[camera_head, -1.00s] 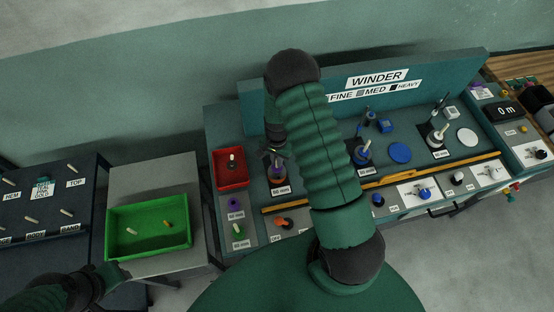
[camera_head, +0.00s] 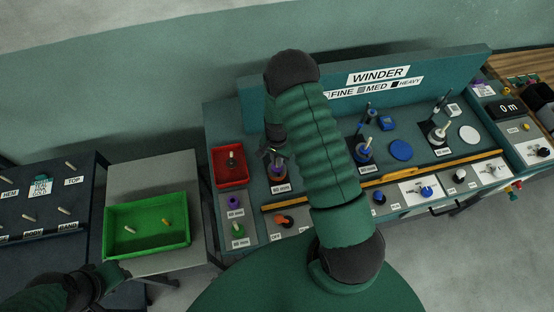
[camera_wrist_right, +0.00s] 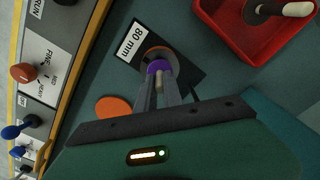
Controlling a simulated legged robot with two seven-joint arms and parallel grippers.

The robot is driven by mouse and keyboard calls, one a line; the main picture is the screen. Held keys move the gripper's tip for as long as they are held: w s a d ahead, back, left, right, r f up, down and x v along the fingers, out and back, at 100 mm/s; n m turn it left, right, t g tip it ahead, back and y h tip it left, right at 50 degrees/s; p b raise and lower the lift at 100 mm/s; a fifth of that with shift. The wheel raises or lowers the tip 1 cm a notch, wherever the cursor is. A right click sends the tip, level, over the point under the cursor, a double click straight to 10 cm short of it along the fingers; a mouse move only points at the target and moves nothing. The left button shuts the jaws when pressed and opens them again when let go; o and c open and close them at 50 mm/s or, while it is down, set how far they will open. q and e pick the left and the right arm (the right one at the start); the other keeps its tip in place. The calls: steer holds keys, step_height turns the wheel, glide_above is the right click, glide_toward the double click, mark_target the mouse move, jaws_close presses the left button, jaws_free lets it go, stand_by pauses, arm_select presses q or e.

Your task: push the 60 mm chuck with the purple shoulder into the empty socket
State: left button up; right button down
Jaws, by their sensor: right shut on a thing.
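My right gripper (camera_wrist_right: 160,95) points down at a dark square plate on the winder bench and is shut on the chuck. The chuck's purple shoulder (camera_wrist_right: 157,66) shows between the fingertips, inside a brownish-orange ring of the socket (camera_wrist_right: 155,52). A label reading 80 mm (camera_wrist_right: 132,40) lies beside that plate. In the head view the right gripper (camera_head: 272,153) is small, with purple just below it. I cannot tell how deep the chuck sits. My left gripper is not clearly in view; only part of its arm shows at the bottom left.
A red tray (camera_head: 231,182) holding a pale-handled piece stands close left of the socket. A purple piece (camera_head: 233,202) and a green one (camera_head: 239,230) are in front of it. An orange disc (camera_wrist_right: 113,107) lies beside the plate. An orange knob (camera_head: 284,221) stands on the front panel.

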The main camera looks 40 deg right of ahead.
steer(key=shift+f, duration=0.15)
steer(key=shift+f+b, duration=0.35)
steer(key=shift+b, duration=0.05)
steer(key=c, duration=1.4)
jaws_free()
steer(key=shift+r, duration=0.1)
step_height(320, 180, up, 17)
steer(key=shift+a+f+b, duration=0.1)
steer(key=shift+f+b, duration=0.05)
steer(key=shift+b, duration=0.75)
